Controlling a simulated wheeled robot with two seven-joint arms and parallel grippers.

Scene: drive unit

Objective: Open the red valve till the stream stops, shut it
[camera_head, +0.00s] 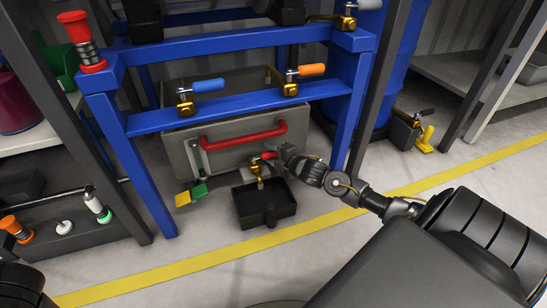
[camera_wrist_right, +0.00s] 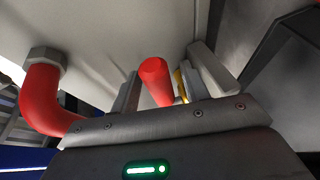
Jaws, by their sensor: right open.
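The red valve handle (camera_head: 268,155) sits low on the front of the grey metal box (camera_head: 185,150), above a black drip tray (camera_head: 245,207). Brass-coloured valve parts (camera_head: 260,180) show below the handle; I cannot tell whether liquid is running there. My right gripper (camera_head: 284,157) is at the handle, reaching in from the right. In the right wrist view the handle's red end (camera_wrist_right: 154,75) lies between the two open fingers of the gripper (camera_wrist_right: 170,85). Contact with either finger cannot be told. My left gripper is not in view.
A red bar handle (camera_head: 243,137) crosses the box just above the valve; its bent end shows in the wrist view (camera_wrist_right: 42,95). Blue-handled (camera_head: 207,86) and orange-handled (camera_head: 311,71) valves sit on the blue frame (camera_head: 240,110). A blue leg (camera_head: 345,125) stands behind my right wrist.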

